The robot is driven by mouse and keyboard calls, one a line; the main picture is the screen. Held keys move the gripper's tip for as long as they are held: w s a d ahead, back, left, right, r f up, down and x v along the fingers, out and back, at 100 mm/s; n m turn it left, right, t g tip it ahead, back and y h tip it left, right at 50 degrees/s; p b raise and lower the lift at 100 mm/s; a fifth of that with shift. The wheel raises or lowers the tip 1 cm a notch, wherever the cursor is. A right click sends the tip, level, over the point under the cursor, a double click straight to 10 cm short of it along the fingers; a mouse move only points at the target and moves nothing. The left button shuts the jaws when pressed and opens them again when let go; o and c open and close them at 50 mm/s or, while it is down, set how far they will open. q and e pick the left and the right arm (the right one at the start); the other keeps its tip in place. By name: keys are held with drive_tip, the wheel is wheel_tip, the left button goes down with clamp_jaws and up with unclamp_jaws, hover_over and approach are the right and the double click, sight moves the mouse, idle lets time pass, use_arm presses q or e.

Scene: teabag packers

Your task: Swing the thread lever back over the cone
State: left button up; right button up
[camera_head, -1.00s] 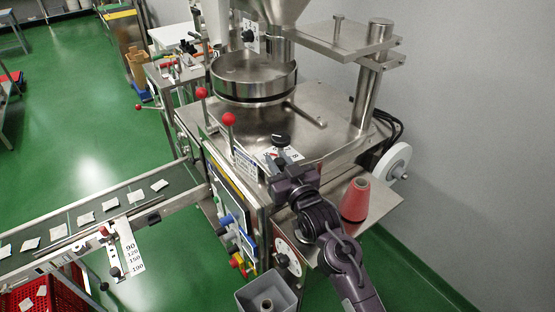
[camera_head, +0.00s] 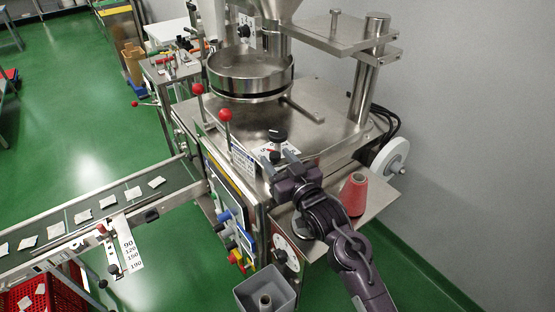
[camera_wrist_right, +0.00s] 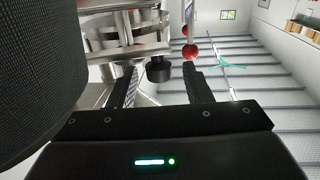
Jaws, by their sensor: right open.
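The red cone (camera_head: 354,190) stands upright on the steel side shelf at the machine's right; my right arm hides its lower left. My right gripper (camera_head: 279,163) is left of the cone, at the front edge of the machine top. Its two fingers are apart and empty in the right wrist view (camera_wrist_right: 162,90). A black knob (camera_head: 278,136) lies just beyond the fingertips; a dark knob (camera_wrist_right: 158,71) shows between the fingers in the wrist view. A steel bar (camera_head: 303,110) sticks out right of the round pan. I cannot tell which part is the thread lever. My left gripper is out of view.
Two red-ball levers (camera_head: 225,115) rise at the machine's front left. A white reel (camera_head: 390,157) is mounted on the right, near the grey wall. A conveyor (camera_head: 90,204) with several teabags runs left. A grey bin (camera_head: 264,302) stands below in front.

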drive_tip(key=b+v, duration=0.2)
drive_tip(key=v, duration=0.5)
drive_tip(key=shift+s, duration=0.1)
